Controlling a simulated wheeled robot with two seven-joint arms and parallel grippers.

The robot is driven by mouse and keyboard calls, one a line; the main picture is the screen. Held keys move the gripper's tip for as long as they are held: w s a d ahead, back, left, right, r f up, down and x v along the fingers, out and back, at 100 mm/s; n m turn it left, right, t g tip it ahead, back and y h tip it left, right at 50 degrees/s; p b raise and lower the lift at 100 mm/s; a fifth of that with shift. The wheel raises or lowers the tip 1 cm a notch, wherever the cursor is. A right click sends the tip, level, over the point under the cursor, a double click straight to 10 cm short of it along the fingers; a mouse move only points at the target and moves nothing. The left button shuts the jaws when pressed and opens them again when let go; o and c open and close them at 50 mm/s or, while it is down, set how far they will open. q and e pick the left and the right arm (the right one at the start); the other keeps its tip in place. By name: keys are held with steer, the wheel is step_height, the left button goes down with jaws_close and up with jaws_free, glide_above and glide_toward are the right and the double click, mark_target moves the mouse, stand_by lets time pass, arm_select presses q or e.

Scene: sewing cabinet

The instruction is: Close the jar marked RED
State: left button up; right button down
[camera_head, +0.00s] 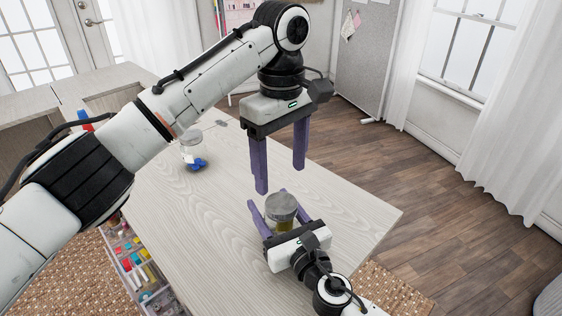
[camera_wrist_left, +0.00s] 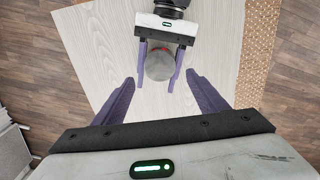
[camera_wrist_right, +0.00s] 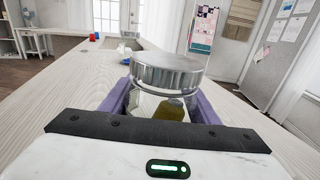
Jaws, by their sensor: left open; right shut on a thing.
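A clear glass jar (camera_wrist_right: 150,103) with a dark yellow-green thing inside stands between the fingers of my right gripper (camera_head: 268,197), which is shut on it. A grey metal lid (camera_wrist_right: 167,72) sits on top of the jar; I cannot tell whether it is fastened. The lid also shows from above in the left wrist view (camera_wrist_left: 159,65). My left gripper (camera_head: 280,178) is open and empty, pointing down above the jar, apart from the lid. Another clear jar (camera_head: 190,147) stands farther back on the table. No RED marking is readable on either jar.
Blue pieces (camera_head: 197,164) lie beside the far jar. The pale wood table (camera_head: 340,212) is clear to the right. An open drawer (camera_head: 150,283) with coloured sewing items is at the table's left front. A red and blue object (camera_head: 84,120) is at the far left.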

mark_target(281, 203)
arm_select(q)
step_height(281, 203, down, 7)
steer(key=shift+f, duration=0.1)
stand_by(0.3)
